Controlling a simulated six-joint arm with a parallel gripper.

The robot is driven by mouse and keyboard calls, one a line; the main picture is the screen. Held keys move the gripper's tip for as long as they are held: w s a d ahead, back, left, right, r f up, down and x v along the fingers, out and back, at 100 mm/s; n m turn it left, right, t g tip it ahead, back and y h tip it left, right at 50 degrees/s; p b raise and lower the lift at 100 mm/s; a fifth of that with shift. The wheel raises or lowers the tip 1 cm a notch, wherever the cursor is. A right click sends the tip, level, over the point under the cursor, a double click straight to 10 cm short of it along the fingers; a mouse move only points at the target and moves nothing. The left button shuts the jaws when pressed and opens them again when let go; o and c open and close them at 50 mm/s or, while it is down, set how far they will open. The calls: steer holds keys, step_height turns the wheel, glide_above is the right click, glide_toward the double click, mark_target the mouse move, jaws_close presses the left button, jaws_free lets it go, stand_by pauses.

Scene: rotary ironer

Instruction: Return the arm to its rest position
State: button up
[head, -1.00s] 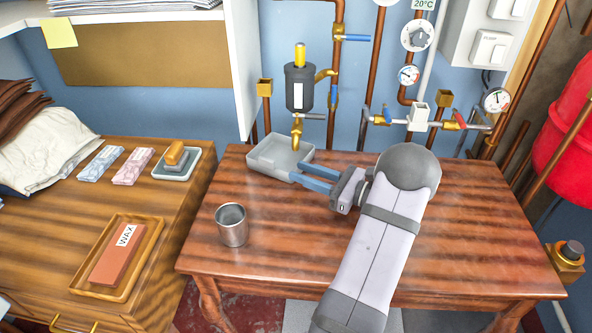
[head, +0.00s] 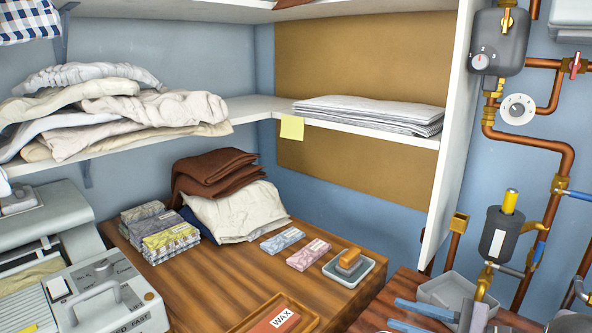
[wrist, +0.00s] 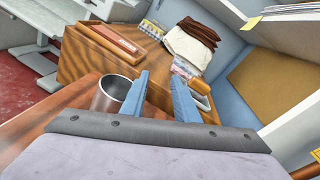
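My gripper (head: 399,314) shows at the bottom right of the head view, above the reddish wooden table (head: 385,293). Its two blue fingers point left and stand apart with nothing between them. In the wrist view my gripper (wrist: 158,80) is also open and empty. A metal cup (wrist: 108,96) stands on the table just left of the fingers there. The grey shallow tray (head: 440,291) lies just beyond the fingers in the head view. Most of my arm is outside the head view.
The wooden counter (head: 225,292) holds a wax block (head: 272,321) on a wooden tray, soap-like bars (head: 308,254), a brush in a dish (head: 348,268) and folded cloths (head: 238,212). The ironer (head: 95,290) is at left. Copper pipes (head: 545,148) and a dark canister (head: 500,236) are at right.

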steer(key=s+a+f+n+g+h, duration=0.1)
steer(key=s+a+f+n+g, duration=0.1)
steer(key=s+a+n+g, duration=0.45)
steer(key=s+a+f+n+g, duration=0.2)
steer(key=a+g, duration=0.1)
steer(key=a, duration=0.6)
steer(key=s+d+f+n+g+h, duration=0.1)
steer(key=s+d+f+n+h, duration=0.3)
steer(key=s+f+n+h, duration=0.7)
step_height(320, 180, up, 21)
steer(key=w+n+h+p, duration=0.1)
steer(key=p, duration=2.1)
steer(key=shift+w+d, duration=0.15)
steer(key=shift+w, duration=0.1)
steer(key=shift+f, duration=0.1)
